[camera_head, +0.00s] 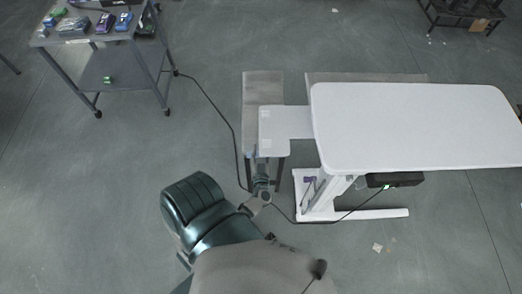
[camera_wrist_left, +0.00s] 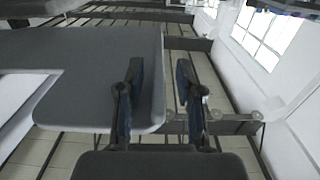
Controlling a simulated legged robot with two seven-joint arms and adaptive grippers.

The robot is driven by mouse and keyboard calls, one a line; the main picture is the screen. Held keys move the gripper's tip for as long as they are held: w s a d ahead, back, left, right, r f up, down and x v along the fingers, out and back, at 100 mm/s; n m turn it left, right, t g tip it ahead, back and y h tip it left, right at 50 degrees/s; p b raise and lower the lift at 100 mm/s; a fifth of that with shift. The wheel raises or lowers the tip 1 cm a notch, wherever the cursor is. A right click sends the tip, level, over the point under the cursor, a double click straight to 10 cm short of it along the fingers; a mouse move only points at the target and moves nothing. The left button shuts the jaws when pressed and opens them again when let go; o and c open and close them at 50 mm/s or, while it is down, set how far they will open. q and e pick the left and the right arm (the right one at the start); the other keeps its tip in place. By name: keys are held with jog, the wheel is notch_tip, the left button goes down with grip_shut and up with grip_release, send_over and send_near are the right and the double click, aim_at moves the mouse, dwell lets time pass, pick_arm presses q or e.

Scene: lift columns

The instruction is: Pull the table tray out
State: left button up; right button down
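The white table (camera_head: 415,125) stands at the right in the head view. Its smaller pale tray (camera_head: 285,120) sticks out from the table's left side. My left gripper (camera_head: 261,160) is at the tray's near left corner. In the left wrist view the tray (camera_wrist_left: 95,60) looks like a grey flat panel with a rounded corner. There my left gripper (camera_wrist_left: 158,75) is open, one finger over the panel and the other beyond its edge, with the edge showing between them. I cannot tell whether either finger touches it. My right gripper is not in view.
A grey cart (camera_head: 110,68) with several small devices stands at the upper left. A grey bench (camera_head: 262,88) lies behind the tray. A black cable (camera_head: 215,108) runs over the floor to a black box (camera_head: 395,179) under the table.

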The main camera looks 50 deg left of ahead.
pick_arm(q)
jog(key=v, duration=1.2)
dwell(0.4)
